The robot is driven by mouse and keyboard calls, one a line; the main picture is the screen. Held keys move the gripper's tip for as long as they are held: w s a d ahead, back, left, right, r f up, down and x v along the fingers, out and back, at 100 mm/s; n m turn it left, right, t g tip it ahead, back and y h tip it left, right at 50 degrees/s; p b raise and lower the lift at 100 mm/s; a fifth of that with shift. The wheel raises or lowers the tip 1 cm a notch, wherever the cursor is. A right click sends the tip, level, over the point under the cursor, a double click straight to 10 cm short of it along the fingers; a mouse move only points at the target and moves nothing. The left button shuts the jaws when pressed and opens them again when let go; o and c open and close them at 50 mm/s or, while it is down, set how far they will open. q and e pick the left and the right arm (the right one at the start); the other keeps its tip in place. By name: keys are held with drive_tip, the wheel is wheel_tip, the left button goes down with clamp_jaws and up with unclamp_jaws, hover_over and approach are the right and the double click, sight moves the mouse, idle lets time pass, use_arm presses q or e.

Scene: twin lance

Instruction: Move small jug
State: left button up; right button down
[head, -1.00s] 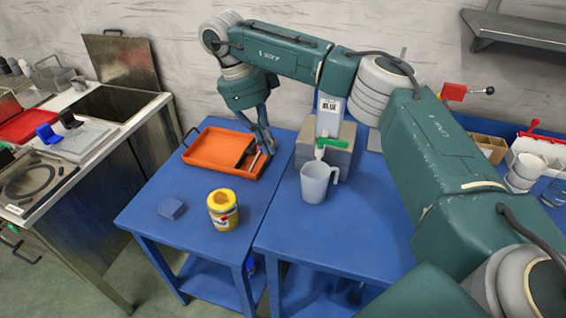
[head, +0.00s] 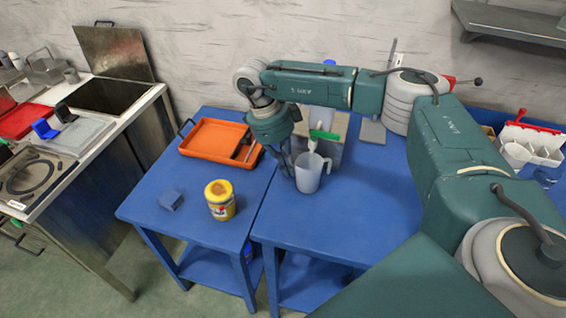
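A small translucent grey jug (head: 309,174) stands upright on the blue table at the centre, under the green tap (head: 322,134) of a container. Its handle is on its right side. My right gripper (head: 289,168) points down just left of the jug, close to its rim. Its fingers are small and partly dark against the table. I cannot tell whether they touch the jug or how far they are apart. My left gripper is not in view.
A white bin with red parts (head: 540,142) stands at the right. The table right of the jug is clear.

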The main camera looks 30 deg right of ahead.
sight(299, 161)
drive_tip(key=shift+s+d, duration=1.2)
drive_tip(key=shift+w+a, duration=0.15)
drive_tip(key=shift+a, duration=0.05)
